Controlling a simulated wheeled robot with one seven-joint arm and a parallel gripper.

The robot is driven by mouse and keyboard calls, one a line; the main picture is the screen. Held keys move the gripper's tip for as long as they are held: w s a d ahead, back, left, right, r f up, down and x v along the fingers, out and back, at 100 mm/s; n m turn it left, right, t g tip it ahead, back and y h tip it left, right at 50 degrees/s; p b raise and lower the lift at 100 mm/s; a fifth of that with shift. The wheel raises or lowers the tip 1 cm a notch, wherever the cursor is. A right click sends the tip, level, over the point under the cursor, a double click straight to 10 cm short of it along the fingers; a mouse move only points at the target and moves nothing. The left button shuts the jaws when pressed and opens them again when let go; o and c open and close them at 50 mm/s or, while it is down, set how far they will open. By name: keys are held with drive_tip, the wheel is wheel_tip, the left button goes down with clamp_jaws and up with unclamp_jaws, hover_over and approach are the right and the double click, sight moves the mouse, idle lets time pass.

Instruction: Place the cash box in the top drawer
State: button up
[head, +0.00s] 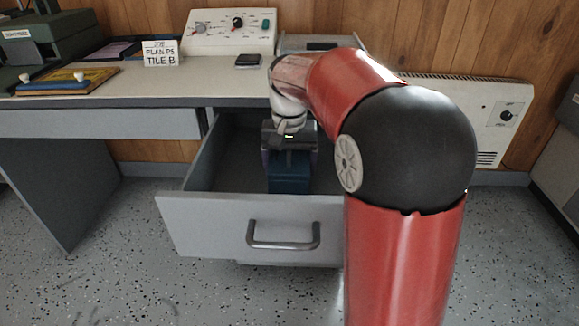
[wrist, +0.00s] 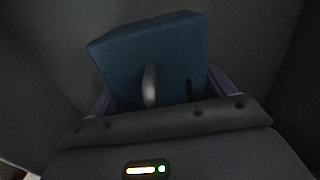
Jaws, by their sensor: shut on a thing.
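The blue cash box (head: 289,174) is inside the open top drawer (head: 250,226), between its side walls, in the head view. My gripper (head: 290,150) reaches down into the drawer from above and is shut on the box. In the wrist view the cash box (wrist: 155,58) shows a pale handle and a dark slot, with the purple fingers of my gripper (wrist: 160,95) at its two sides. I cannot tell whether the box touches the drawer floor. My arm hides the drawer's right end.
The desk top (head: 130,85) lies just behind and above the drawer. On it are a control panel (head: 232,30), a small sign (head: 160,53), a dark small block (head: 248,61) and a board with a blue handle (head: 66,82). A white heater (head: 465,110) stands at right.

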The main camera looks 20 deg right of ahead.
drive_tip(key=shift+f, duration=0.15)
drive_tip(key=o, duration=1.3)
wheel_tip(320, 180, up, 12)
drive_tip(key=p, duration=0.2)
drive_tip(key=shift+p, duration=0.35)
